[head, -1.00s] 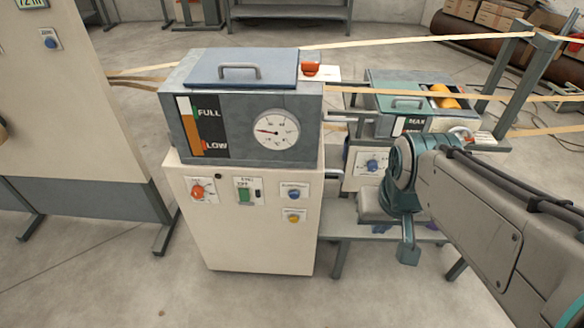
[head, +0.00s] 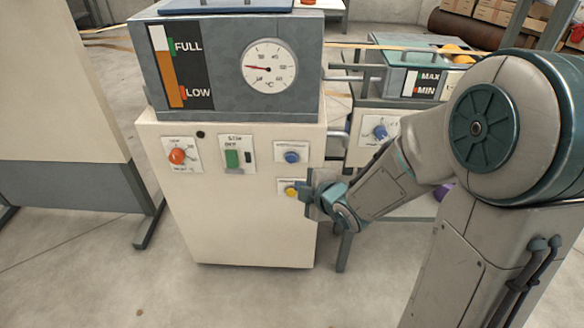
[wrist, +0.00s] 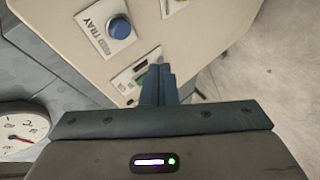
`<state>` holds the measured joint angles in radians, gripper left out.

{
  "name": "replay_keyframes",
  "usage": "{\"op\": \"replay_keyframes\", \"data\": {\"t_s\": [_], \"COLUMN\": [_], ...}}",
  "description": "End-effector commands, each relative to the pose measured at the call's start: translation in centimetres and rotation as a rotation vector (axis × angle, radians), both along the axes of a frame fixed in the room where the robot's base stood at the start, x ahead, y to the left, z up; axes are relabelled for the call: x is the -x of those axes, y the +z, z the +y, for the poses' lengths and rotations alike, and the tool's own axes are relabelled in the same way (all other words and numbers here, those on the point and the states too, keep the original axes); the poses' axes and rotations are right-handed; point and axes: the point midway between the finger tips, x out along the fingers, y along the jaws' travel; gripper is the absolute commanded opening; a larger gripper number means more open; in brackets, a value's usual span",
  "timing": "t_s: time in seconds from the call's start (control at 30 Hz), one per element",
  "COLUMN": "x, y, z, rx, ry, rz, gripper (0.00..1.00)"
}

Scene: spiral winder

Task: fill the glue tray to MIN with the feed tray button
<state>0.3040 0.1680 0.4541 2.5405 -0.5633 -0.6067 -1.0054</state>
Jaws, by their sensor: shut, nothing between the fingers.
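The feed tray button is the blue button (wrist: 119,28) on a white plate whose readable lettering says TRAY. In the head view a blue button (head: 292,157) sits at the upper right of the cabinet panel, above a yellow button (head: 291,190). My gripper (head: 304,194) is shut and empty, by the right edge of the yellow button's plate. In the wrist view its fingertips (wrist: 160,68) lie below and right of the blue button, apart from it. The glue tray (head: 412,58) stands at the right, with a MAX/MIN gauge (head: 427,84); its level is unclear.
The cream cabinet (head: 230,220) carries a red knob (head: 177,156) and a green switch (head: 232,158). The grey tank (head: 222,95) above has a FULL/LOW gauge and a dial (head: 270,67). Another blue knob (head: 380,132) is under the glue tray. Floor in front is clear.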

Motion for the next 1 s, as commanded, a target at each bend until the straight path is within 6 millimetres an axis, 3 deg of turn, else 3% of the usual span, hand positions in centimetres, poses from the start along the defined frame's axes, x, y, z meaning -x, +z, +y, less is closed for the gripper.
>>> {"op": "replay_keyframes", "data": {"t_s": [0.03,0.1,0.67,1.0], "x": [0.0,0.1,-0.2,-4.4], "y": [-1.5,-1.8,-1.6,-1.5], "z": [0.8,1.6,2.4,2.2], "rx": [-0.008,-0.016,-0.024,-0.025], "ry": [0.044,0.091,0.132,0.13], "rz": [-0.029,-0.067,-0.105,-0.104], "gripper": [0.0,0.0,0.0,0.0]}}
